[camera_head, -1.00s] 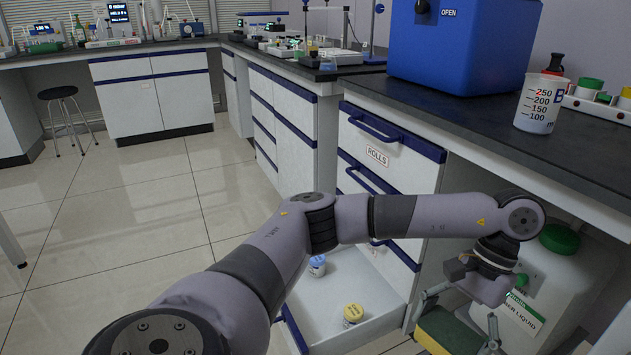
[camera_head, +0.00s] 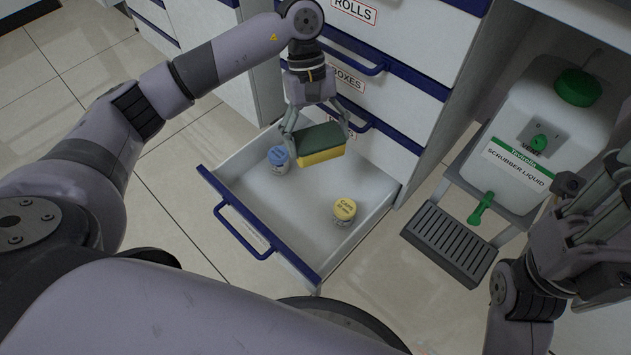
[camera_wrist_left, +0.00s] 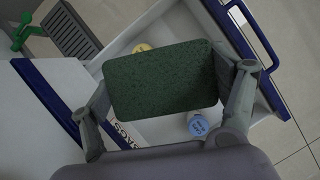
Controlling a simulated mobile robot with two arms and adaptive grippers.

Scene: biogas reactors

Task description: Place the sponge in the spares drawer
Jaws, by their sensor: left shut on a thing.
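The sponge (camera_head: 320,146), yellow below with a dark green top, is held between the fingers of my left gripper (camera_head: 316,128). It hangs above the open bottom drawer (camera_head: 300,205) and looks apart from the drawer floor. In the left wrist view the sponge's green face (camera_wrist_left: 162,80) fills the space between the two fingers, with the drawer behind it. The label on the open drawer's front is too small to read. My right gripper (camera_head: 590,200) is at the right edge of the head view, and its finger opening is unclear.
Inside the drawer are a blue-lidded jar (camera_head: 279,160) at the left and a yellow-lidded jar (camera_head: 344,211) at the right. Closed drawers marked ROLLS and BOXES (camera_head: 345,78) are above. A white scrubber liquid canister (camera_head: 535,130) stands at the right, with a grey drip grate (camera_head: 448,243) before it.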

